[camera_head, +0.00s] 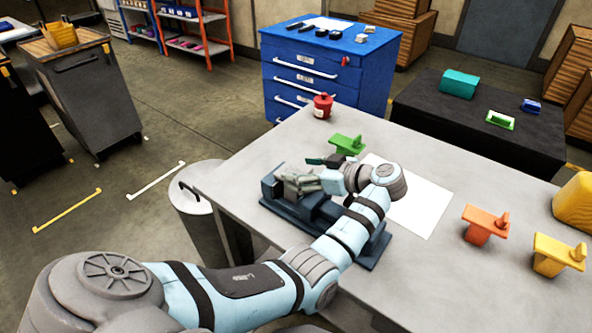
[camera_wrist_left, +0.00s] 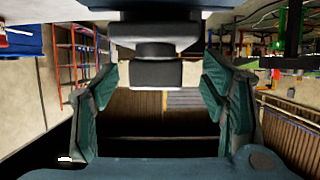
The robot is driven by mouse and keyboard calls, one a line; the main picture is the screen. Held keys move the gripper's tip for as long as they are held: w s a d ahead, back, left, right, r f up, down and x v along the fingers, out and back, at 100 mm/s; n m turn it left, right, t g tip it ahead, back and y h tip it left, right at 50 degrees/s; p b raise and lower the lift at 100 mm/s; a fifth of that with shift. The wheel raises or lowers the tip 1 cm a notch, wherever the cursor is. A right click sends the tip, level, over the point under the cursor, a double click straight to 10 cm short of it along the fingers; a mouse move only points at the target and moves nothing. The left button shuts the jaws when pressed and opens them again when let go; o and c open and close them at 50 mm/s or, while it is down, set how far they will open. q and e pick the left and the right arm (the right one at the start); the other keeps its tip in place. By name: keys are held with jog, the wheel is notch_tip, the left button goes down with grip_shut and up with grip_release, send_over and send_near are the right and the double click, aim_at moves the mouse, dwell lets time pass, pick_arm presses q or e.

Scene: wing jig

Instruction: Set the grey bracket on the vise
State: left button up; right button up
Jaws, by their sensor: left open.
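The blue vise (camera_head: 375,255) stands on the grey table near its left edge. A grey piece (camera_head: 292,184), which looks like the grey bracket, lies at the top of the vise; its far side is partly hidden by my left gripper. My left gripper (camera_head: 318,170) is just over the vise, with its jaws apart. In the left wrist view its dark green fingers (camera_wrist_left: 165,110) stand wide open on both sides. A grey blocky shape (camera_wrist_left: 145,74) shows between them; I cannot tell whether the fingers touch it. My right gripper is out of view.
Orange (camera_head: 486,226) and yellow (camera_head: 556,256) brackets stand farther right. A bin (camera_head: 195,205) is beside the table's left edge.

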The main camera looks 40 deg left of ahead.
pick_arm(q)
jog(key=v, duration=1)
jog(key=shift+f+b, duration=0.15)
jog(key=shift+b, duration=0.25)
